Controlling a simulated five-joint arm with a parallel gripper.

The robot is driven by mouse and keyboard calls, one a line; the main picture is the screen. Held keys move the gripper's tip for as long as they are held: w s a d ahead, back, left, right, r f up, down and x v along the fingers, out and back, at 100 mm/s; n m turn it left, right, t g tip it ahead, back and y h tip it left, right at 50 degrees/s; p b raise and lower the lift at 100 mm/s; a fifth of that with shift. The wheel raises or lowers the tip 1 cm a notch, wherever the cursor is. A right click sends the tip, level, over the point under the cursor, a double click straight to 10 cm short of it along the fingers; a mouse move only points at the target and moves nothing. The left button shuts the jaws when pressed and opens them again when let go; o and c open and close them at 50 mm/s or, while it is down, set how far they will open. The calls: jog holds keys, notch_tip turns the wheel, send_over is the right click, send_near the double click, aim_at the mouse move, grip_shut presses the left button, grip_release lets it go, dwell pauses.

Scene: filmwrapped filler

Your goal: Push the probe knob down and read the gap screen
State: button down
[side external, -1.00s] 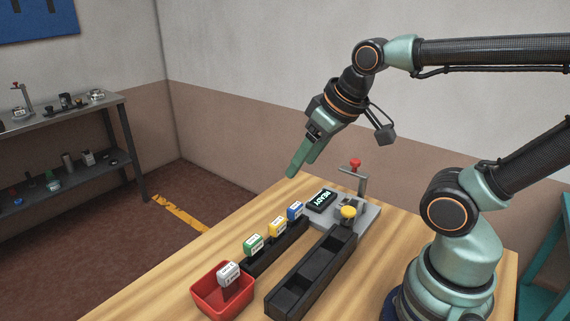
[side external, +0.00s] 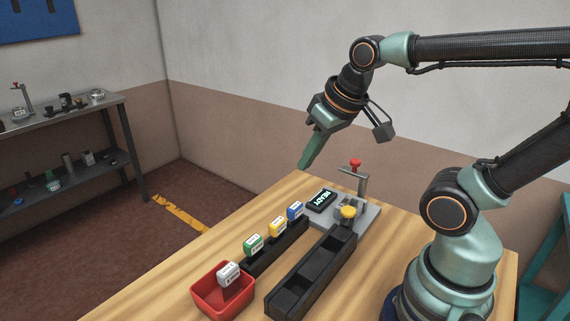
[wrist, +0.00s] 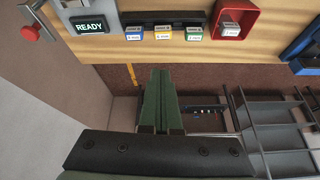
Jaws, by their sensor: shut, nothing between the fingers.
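A grey gauge fixture (side external: 368,216) stands at the table's far end. It has a red knob (side external: 356,163) on top of a post and a yellow knob (side external: 348,212) lower down in front; I cannot tell for certain which is the probe knob. The dark screen (side external: 321,199) on the fixture reads READY. In the wrist view the screen (wrist: 90,26) and red knob (wrist: 30,33) are at upper left. My gripper (side external: 303,167) is shut and empty, hanging in the air left of the red knob, apart from the fixture. Its green fingers (wrist: 158,72) are together in the wrist view.
A black rack (side external: 262,262) holds blue, yellow and green labelled blocks. A red bin (side external: 207,297) with a white-labelled block stands at the near end. A long black slotted tray (side external: 272,306) looks empty. A shelf (side external: 100,106) stands apart at left.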

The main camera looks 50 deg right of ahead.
jog(key=d+m+g, duration=0.2)
jog(key=d+m, duration=0.4)
jog(key=m, duration=0.1)
jog(key=m+g, duration=0.3)
jog(key=m, duration=0.7)
send_over(349, 209)
jog(key=shift+w+d+f, duration=0.1)
jog(key=shift+f, duration=0.9)
notch_tip(349, 209, down, 14)
jog(key=shift+f, duration=0.1)
jog(key=shift+f, duration=1.2)
